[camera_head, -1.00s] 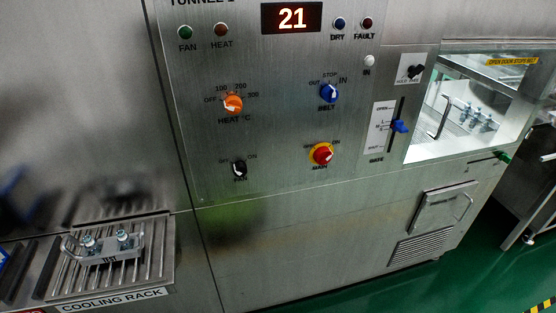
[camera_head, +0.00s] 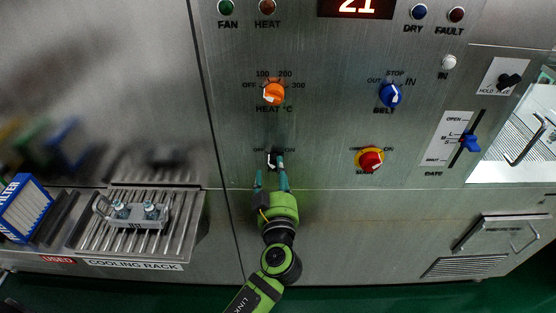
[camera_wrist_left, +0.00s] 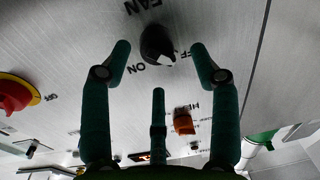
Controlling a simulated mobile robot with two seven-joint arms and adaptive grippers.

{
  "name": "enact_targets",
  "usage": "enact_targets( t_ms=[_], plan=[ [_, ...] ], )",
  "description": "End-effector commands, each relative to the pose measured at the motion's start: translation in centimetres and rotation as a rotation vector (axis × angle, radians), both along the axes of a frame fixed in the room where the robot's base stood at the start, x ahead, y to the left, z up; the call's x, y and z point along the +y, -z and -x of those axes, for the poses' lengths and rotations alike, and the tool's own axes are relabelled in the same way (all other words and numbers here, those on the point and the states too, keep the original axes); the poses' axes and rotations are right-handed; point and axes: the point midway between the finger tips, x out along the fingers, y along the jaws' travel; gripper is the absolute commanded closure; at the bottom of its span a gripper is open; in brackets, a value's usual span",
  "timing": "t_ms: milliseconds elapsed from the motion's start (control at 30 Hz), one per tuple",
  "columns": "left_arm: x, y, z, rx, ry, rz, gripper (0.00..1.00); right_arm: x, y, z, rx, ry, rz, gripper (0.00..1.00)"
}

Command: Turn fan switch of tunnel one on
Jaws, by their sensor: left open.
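The black fan switch (camera_head: 272,159) is a small knob low on the steel panel, below the orange heat knob. My left gripper (camera_head: 271,173) is just in front of it, coming from below, and its fingers partly cover the knob and its labels. In the left wrist view the fan switch (camera_wrist_left: 156,44) sits between the two spread outer fingertips of my left gripper (camera_wrist_left: 159,50), with a gap on each side. The knob's white mark points toward the OFF side. The fingers are open and hold nothing. My right gripper is not in view.
The orange heat knob (camera_head: 273,93), blue belt knob (camera_head: 390,95) and red-yellow main knob (camera_head: 370,160) are on the same panel. A blue gate lever (camera_head: 470,143) is at right. The cooling rack (camera_head: 185,235) juts out at lower left.

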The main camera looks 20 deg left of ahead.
Motion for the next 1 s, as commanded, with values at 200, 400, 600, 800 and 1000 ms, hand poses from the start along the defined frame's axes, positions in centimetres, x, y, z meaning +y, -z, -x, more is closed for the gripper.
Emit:
enact_targets(
  t_ms=[200, 400, 600, 800, 1000],
  plan=[
    [0.9, -0.2, -2.4, 0.002, 0.000, -0.002, 0.39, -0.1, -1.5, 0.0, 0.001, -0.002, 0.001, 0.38],
    [1.1, 0.1, -2.9, 0.002, 0.000, 0.000, 0.39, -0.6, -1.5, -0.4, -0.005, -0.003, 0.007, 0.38],
    [1.1, 0.1, -2.8, 0.002, 0.000, 0.000, 0.59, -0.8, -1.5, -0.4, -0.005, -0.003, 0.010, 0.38],
    [1.1, 0.0, -2.8, 0.000, 0.000, -0.001, 0.95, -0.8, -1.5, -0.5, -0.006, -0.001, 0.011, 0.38],
    [1.1, -0.1, -2.8, 0.001, -0.001, -0.010, 0.95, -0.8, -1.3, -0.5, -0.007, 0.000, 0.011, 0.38]
  ],
)
